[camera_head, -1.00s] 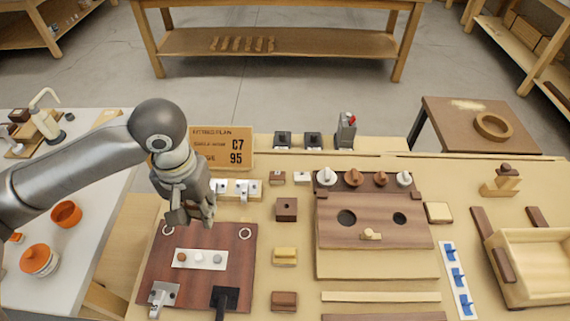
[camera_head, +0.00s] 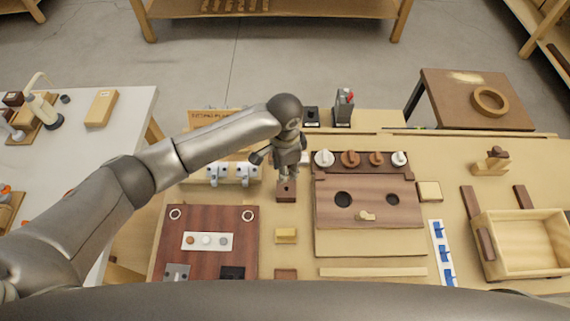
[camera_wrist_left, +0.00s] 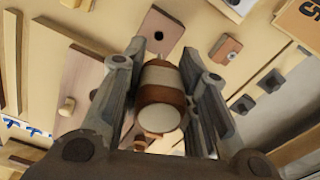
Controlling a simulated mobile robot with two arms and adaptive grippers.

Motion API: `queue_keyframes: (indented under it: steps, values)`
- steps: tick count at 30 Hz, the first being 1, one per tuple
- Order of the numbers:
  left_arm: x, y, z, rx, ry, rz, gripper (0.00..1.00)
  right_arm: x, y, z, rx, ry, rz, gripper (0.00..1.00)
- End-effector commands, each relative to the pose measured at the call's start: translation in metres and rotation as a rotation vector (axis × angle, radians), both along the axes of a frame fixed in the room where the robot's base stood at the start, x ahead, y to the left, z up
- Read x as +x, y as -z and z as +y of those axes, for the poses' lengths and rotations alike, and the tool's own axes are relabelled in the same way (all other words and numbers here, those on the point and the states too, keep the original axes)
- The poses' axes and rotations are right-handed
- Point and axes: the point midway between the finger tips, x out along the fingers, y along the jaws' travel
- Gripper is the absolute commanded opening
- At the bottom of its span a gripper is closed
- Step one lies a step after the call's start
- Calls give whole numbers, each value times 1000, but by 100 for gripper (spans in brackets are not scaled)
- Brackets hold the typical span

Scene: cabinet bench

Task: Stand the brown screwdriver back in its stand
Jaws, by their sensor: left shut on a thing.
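The brown screwdriver (camera_wrist_left: 160,97) is between the fingers of my left gripper in the wrist view. Its handle is brown with a pale band and a pale end facing the camera; most of its shaft is hidden behind the handle. My left gripper (camera_head: 286,174) is shut on the handle. In the head view it points down over the stand, a small dark brown block (camera_head: 286,190). The stand (camera_wrist_left: 157,27), with a hole in its top, shows just beyond the shaft in the wrist view. I cannot tell whether the tip touches it. My right gripper is out of view.
A brown panel (camera_head: 367,215) with two round holes and a row of knobs stands close on the right. A reddish board (camera_head: 208,255) lies to the left, front. A small yellow block (camera_head: 285,235) is in front of the stand. An open wooden tray (camera_head: 520,245) is far right.

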Motion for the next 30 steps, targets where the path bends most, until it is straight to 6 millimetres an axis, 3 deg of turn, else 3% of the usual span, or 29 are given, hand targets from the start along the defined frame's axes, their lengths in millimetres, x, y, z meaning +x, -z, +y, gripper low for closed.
queue_keyframes:
  steps: [5,15,22,30]
  values:
    - [0,14,0,0,-2,0,4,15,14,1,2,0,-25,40]
    - [0,42,1,1,-2,-2,4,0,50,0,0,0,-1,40]
    - [-1,57,0,0,-3,2,4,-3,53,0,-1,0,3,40]
    - [0,60,0,0,-3,0,4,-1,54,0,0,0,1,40]
